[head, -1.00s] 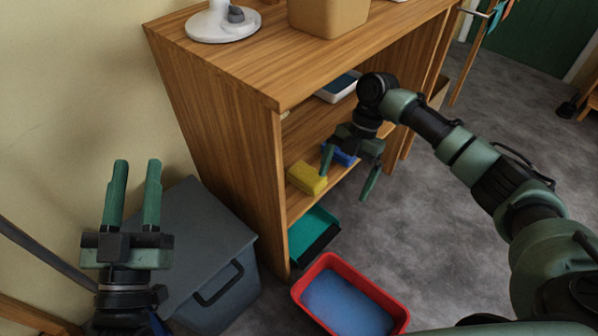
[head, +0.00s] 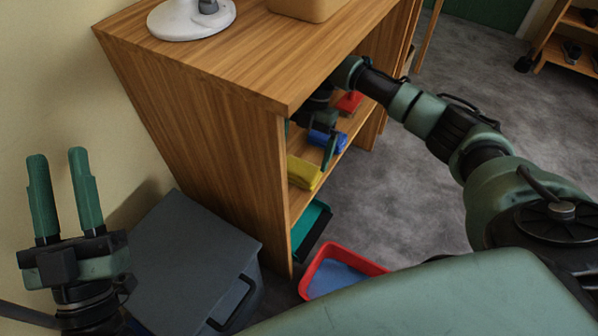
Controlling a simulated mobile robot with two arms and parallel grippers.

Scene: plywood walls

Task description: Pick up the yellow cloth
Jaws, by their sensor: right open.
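The yellow cloth (head: 304,173) is a folded block near the front left of a middle shelf in the wooden unit. My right gripper (head: 311,148) is inside the unit, just above and behind the cloth, and is open. One finger shows clearly, pointing down; the other is mostly hidden by the unit's side panel. I see no contact with the cloth. My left gripper (head: 58,158) is at the far left, pointing up, open and empty.
A blue folded item (head: 325,140) and a red item (head: 349,104) sit farther along the shelf. The wooden unit's top (head: 240,60) overhangs my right gripper. A grey lidded bin (head: 190,250), a teal tray (head: 308,226) and a red tub (head: 372,268) stand low down.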

